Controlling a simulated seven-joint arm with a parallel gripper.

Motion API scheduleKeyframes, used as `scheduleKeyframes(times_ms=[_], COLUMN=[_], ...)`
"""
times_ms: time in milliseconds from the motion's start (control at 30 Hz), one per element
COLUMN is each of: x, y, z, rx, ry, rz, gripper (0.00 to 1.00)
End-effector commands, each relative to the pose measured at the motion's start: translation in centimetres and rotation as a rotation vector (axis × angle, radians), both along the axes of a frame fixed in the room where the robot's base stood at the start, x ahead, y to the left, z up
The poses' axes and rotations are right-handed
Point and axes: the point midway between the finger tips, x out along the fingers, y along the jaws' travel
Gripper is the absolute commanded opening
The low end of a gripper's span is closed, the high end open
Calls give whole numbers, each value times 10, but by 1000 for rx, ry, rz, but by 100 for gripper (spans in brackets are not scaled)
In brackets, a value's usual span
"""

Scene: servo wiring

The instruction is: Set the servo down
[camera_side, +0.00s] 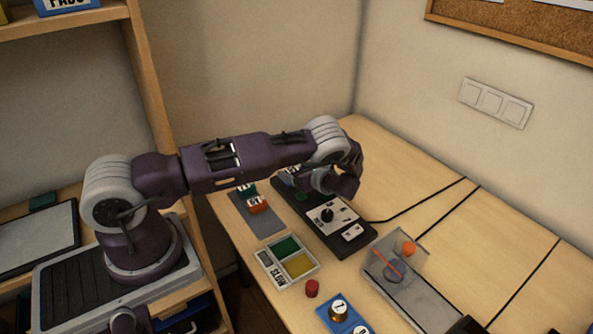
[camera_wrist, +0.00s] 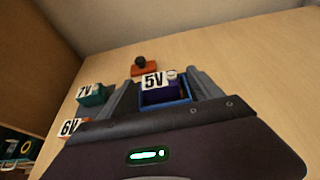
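The servo (camera_wrist: 177,96) is a dark purple and blue block with a white 5V label. It sits between the two fingers of my gripper (camera_wrist: 165,90) in the wrist view, with both fingers close against its sides. In the side view my gripper (camera_side: 315,180) is over the far end of a black board (camera_side: 345,235), and the servo is mostly hidden there. Its height above the surface is hard to judge. A teal block marked 7V (camera_wrist: 91,94) and an orange block marked 6V (camera_wrist: 69,128) stand to its left, and show on a grey mat (camera_side: 268,226) in the side view.
The black board has a dial (camera_side: 327,215). In front are a tray with green and yellow pads (camera_side: 287,262), a red button (camera_side: 312,288) and a blue plate (camera_side: 335,312). A clear bin (camera_side: 415,290) stands right. The table's right side (camera_side: 420,180) is mostly clear, crossed by a cable.

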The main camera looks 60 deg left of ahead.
Motion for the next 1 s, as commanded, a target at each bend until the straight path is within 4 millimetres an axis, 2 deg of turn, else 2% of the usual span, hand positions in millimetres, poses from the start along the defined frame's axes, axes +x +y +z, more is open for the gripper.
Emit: scheduleKeyframes(times_ms=[300,367,600,700,867,933,1000], x=[1,1,1,1,0,-2,-7], y=[-3,-13,-73,-93,-110,-113,-118], z=[4,8,33,41,50,63,90], rx=[-1,-2,-2,-1,-5,-38,-114], ry=[-2,-2,-2,-3,-5,-42,-123], rz=[-1,-3,-3,-2,3,40,119], gripper=[74,74,74,74,74,74,74])
